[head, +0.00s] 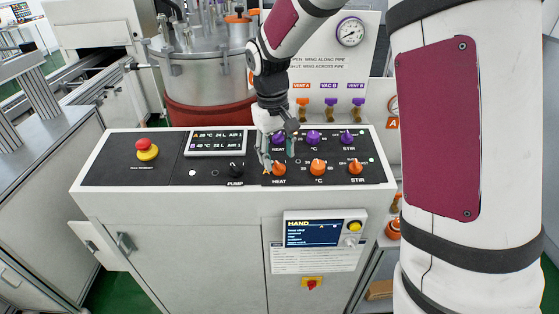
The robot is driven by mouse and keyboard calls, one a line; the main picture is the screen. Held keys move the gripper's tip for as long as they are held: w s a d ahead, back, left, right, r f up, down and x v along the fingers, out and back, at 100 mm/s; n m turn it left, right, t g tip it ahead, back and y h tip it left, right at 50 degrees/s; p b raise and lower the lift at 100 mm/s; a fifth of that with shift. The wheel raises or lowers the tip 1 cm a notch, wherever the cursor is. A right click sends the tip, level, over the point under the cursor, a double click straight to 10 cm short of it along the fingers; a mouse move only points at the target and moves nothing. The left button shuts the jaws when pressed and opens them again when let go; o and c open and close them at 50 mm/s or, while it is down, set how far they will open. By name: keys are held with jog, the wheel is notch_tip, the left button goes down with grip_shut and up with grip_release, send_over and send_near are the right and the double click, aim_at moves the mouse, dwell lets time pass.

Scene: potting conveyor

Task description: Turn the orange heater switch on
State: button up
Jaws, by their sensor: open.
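The orange heater switch (279,169) is an orange knob labelled HEAT, at the left of the lower row on the black control panel. Its pointer direction is too small to tell. My gripper (278,160) hangs over the panel just above this knob, pointing down. Its fingers are apart, one at the knob's upper left and one at its upper right. It holds nothing. I cannot tell whether a finger touches the knob. The purple HEAT knob (278,139) is right behind the gripper and partly hidden by it.
An orange °C knob (318,167) and orange STIR knob (355,168) are to the right, with purple knobs behind. A black pump knob (235,170), a display (214,142) and a red emergency button (146,148) are to the left. A steel vessel (205,75) stands behind.

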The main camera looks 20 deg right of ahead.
aim_at(279, 165)
jog(key=shift+d+f, duration=0.15)
jog(key=shift+f, duration=1.35)
jog(key=c, duration=1.2)
jog(key=shift+o, duration=0.2)
